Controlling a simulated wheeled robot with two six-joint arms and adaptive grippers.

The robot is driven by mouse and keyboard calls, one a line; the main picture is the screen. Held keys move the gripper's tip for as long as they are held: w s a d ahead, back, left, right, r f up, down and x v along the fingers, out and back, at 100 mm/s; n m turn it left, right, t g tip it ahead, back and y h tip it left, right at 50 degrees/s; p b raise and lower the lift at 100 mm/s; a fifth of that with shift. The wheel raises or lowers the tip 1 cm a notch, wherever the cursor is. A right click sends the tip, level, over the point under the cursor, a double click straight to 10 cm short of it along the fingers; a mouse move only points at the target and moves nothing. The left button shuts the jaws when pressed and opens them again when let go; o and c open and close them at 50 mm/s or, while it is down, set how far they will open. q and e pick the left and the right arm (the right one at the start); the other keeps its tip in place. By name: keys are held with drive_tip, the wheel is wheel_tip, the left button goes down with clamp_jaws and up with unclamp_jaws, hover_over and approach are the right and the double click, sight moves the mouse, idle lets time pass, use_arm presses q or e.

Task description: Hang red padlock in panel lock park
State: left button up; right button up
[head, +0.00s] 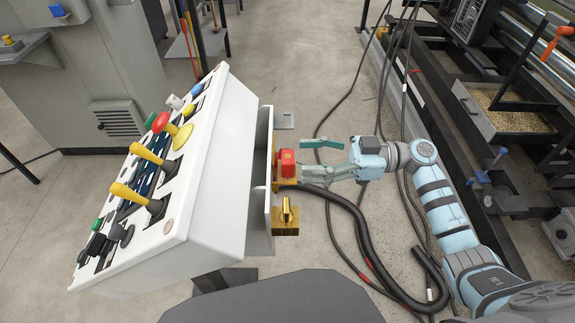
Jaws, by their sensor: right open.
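The red padlock (287,160) is at the right side of the white control panel (222,150), beside a pale upright plate (267,185). Yellow-brass parts show around its lower end. I cannot tell whether it hangs there or only rests against the side. My right gripper (302,159) is open, just right of the padlock. Its two green fingers are spread, and the lower fingertip is close to the padlock's right side. I cannot tell if it touches. A brass block with an upright tab (286,218) sits below the padlock. My left gripper is out of view.
The panel's sloped face carries yellow levers (148,154), a red mushroom button (161,122) and other controls. Black cables (352,215) lie on the floor below my right arm. A dark machine frame (500,130) stands at the right. A grey cabinet (100,75) stands at the back left.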

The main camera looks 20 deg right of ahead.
sight(288, 156)
drive_tip(key=x, duration=0.5)
drive_tip(key=shift+a+f, duration=0.15)
drive_tip(key=c, duration=1.3)
